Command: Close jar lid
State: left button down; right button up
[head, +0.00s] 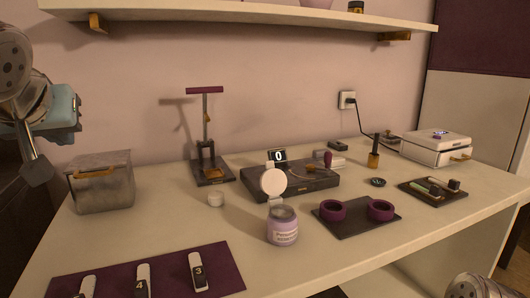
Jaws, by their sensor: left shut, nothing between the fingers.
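A lilac jar (282,232) with a printed label stands upright near the middle of the table's front part. Its round white lid (274,182) stands raised above the back of the jar's rim, so the jar is open. My left gripper (36,172) is at the far left edge, in the air, shut and empty. It is far from the jar, to the left of a grey metal box. Only a rounded piece of my right arm shows at the bottom right corner; its gripper is out of view.
A dark device with a small display (312,180) sits close behind the jar. A dark tray with purple rings (357,228) is to the right. A purple mat (110,282) lies front left. A grey box (103,190) stands behind it.

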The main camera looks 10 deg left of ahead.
aim_at(273, 181)
jog(key=k+l, duration=1.05)
jog(key=k, duration=0.25)
